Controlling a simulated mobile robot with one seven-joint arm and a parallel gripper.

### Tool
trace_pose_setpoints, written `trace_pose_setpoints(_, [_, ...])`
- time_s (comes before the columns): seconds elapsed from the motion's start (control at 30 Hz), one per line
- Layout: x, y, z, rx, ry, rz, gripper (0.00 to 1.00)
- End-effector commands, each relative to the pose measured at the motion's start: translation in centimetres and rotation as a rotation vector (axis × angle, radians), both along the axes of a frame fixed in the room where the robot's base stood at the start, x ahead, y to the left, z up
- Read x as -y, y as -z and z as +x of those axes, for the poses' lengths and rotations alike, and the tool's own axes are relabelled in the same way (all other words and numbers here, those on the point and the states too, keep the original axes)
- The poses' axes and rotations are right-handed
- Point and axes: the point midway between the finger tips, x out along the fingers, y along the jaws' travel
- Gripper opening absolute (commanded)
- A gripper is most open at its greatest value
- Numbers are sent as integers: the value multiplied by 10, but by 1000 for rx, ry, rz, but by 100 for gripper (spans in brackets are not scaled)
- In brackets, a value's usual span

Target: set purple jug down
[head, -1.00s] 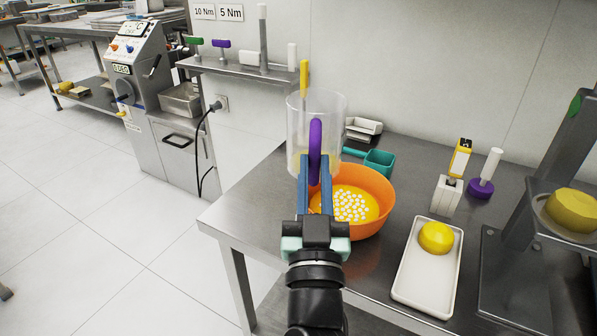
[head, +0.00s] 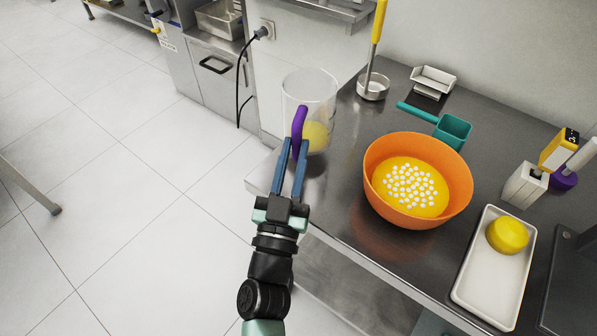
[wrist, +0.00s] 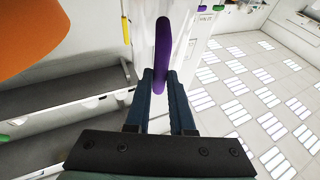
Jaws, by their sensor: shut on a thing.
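The purple jug is a clear, see-through vessel (head: 309,92) with a purple handle and a little yellow content low inside. My gripper (head: 295,146) is shut on the purple handle, which also shows between the fingers in the wrist view (wrist: 163,60). The jug looks upright, near the left end of the steel table (head: 345,190). I cannot tell whether its base touches the table top. An orange bowl (head: 375,185) with yellow liquid and white pieces stands to the right of the jug, apart from it.
A ladle (head: 373,85) stands behind the jug to the right. A teal scoop (head: 453,130) and a small white tray (head: 434,80) lie behind the bowl. A white tray (head: 484,285) with a yellow lump (head: 507,235) is at right. Bare table lies between jug and bowl.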

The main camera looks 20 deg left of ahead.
Motion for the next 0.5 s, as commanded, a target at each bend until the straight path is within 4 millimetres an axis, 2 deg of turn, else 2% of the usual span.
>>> trace_pose_setpoints(0.3, [0,37,0,2,-1,0,0])
trace_pose_setpoints(0.5, [0,36,0,3,0,0,0])
